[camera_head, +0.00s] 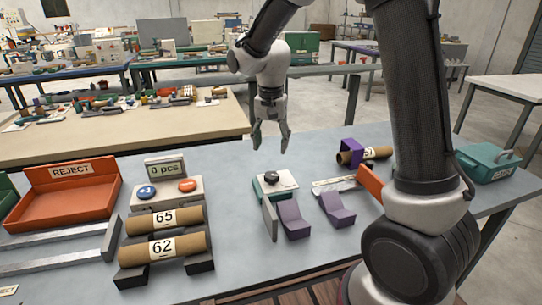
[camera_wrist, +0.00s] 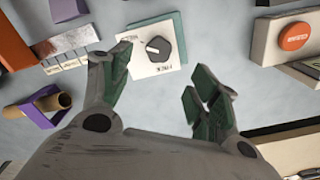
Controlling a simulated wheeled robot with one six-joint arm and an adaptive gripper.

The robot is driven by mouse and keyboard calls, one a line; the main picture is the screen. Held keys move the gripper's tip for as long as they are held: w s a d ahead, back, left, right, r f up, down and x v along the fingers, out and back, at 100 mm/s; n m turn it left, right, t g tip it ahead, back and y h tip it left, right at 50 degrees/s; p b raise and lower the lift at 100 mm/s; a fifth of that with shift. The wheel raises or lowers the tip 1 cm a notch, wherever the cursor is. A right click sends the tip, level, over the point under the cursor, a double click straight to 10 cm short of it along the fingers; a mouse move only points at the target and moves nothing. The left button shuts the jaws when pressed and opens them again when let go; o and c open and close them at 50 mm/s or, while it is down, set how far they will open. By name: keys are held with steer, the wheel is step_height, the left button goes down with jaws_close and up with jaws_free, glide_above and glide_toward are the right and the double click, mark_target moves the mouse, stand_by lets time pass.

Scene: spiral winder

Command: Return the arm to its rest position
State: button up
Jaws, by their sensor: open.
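My gripper (camera_head: 270,138) hangs fingers-down above the far part of the grey table, with nothing between its fingers. In the wrist view my gripper (camera_wrist: 160,105) shows its two green-padded fingers spread apart. Below and between them is a white plate with a black knob (camera_wrist: 158,48); the same knob unit (camera_head: 275,181) stands on the table in the head view. My arm reaches up from the right and bends over to the gripper. A gap shows between the fingertips and the table items.
Purple cradles (camera_head: 292,219) stand in front of the knob unit. Cardboard tubes marked 65 (camera_head: 165,221) and 62 (camera_head: 163,248) lie on a rack at left. An orange reject tray (camera_head: 62,205), a counter box (camera_head: 165,168) and a teal bin (camera_head: 487,162) also stand on the table.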

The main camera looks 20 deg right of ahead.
steer(key=shift+r, duration=0.35)
steer(key=s+d+r+n+t, duration=0.1)
steer(key=s+d+r, duration=0.3)
steer(key=s, duration=0.4)
steer(key=s+d+r+n+t, duration=0.2)
steer(key=s+d, duration=0.4)
steer(key=s, duration=0.3)
steer(key=s+d+r+n+t, duration=0.1)
steer(key=s+d+r+n, duration=0.2)
steer(key=s, duration=0.6)
step_height(320, 180, up, 3)
steer(key=shift+d, duration=1.05)
